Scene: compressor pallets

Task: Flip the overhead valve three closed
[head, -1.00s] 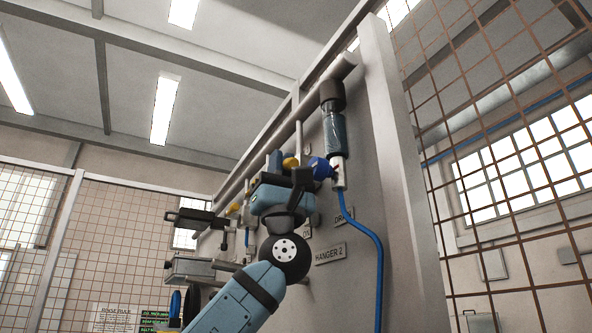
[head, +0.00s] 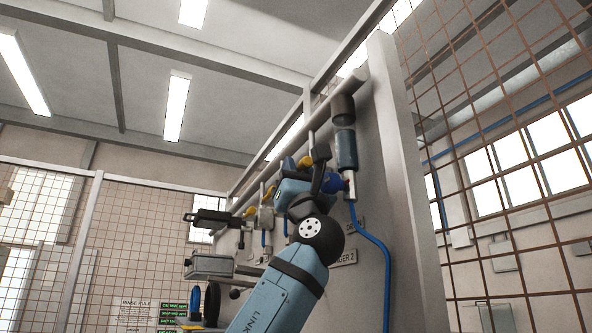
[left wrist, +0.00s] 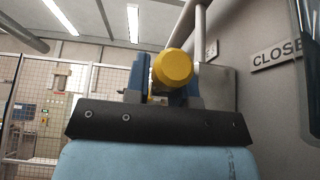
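In the head view my left gripper (head: 304,168) is raised among the fittings on the grey wall panel, partly hidden by its own wrist. A yellow valve handle (head: 305,161) shows right at its fingertips. In the left wrist view the two blue fingers of my left gripper (left wrist: 165,85) stand apart. The round yellow end of the handle (left wrist: 172,68) is between them and overlaps the right finger; I cannot tell whether it touches either. A sign reading "CLOSE", cut off at the edge (left wrist: 277,54), is at the right. My right gripper is not in view.
More yellow handles (head: 268,195) hang along the overhead pipe (head: 290,140) farther left. A cylinder with a grey-blue bowl (head: 346,150) and a blue hose (head: 385,255) is close on the right. Wire mesh fencing (head: 490,150) stands beyond the panel.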

